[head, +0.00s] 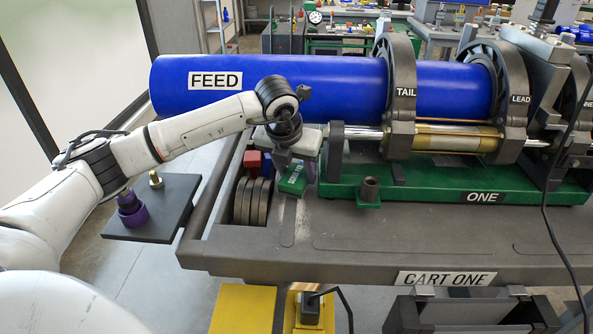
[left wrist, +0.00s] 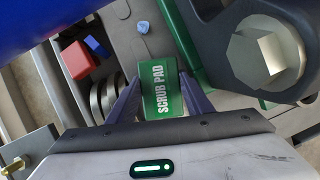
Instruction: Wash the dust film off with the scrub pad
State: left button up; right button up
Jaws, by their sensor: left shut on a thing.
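The green scrub pad (head: 294,179) is held by my left gripper (head: 297,168) above the cart deck, left of the green base. In the left wrist view the scrub pad (left wrist: 163,92), with its white label, sits between the two fingers of my left gripper (left wrist: 160,98), which is shut on it. The blue pipe (head: 330,88) marked FEED lies in the TAIL clamp (head: 401,95) and LEAD clamp (head: 512,95), above and behind the gripper. A dust film cannot be made out on any surface. My right gripper is not in view.
Dark discs (head: 252,201) stand in the deck beside a red block (head: 252,160). A side shelf (head: 160,215) at left carries a purple item (head: 132,208) and a brass fitting (head: 155,180). A green base (head: 440,185) fills the deck's back right. The front deck is mostly clear.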

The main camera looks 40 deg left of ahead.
pick_arm(q)
jog(key=shift+f+b, duration=0.7)
jog(key=shift+f, duration=0.2)
jog(key=shift+s+d, duration=0.1)
